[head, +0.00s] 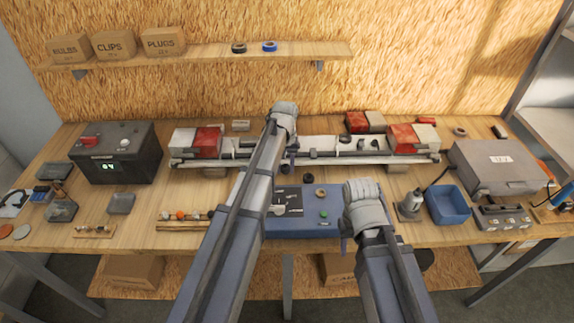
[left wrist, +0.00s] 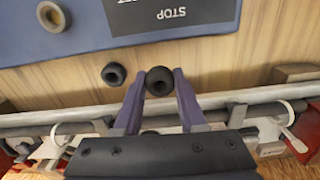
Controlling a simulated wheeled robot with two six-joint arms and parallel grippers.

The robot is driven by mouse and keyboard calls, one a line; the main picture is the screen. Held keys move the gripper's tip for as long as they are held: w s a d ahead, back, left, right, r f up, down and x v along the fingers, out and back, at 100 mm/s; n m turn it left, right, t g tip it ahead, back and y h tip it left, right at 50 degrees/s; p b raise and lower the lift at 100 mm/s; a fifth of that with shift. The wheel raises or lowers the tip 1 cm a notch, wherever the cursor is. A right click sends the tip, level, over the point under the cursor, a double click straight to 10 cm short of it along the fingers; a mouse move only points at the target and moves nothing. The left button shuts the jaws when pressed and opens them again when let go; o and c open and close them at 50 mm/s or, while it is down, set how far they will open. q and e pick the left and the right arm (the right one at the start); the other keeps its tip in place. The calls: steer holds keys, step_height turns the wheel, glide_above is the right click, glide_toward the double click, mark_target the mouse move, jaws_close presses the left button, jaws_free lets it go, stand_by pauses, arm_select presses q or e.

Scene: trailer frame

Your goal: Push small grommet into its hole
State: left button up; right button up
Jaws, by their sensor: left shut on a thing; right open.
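My left gripper (head: 290,165) reaches over the bench just in front of the trailer frame beam (head: 325,151). In the left wrist view my left gripper (left wrist: 160,84) is shut on a round black grommet (left wrist: 159,80), held between the fingertips with its centre opening facing the camera. A second black grommet (left wrist: 114,74) lies on the wood beside it; it also shows in the head view (head: 309,178).
Red-and-white lamps (head: 196,141) sit at the beam's ends. A battery (head: 116,153) stands left; a blue bin (head: 447,204) and grey case (head: 499,167) stand right. A shelf (head: 210,56) with boxes is behind.

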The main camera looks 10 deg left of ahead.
arm_select(q)
step_height(320, 180, up, 7)
steer(key=p, duration=0.7)
steer(key=shift+r, duration=0.1)
steer(key=w, duration=1.4)
steer(key=shift+w+a, duration=0.15)
steer(key=shift+w, duration=0.15)
steer(key=shift+f+b, duration=1.8)
steer(key=shift+f, duration=0.15)
steer(key=shift+f, duration=0.15)
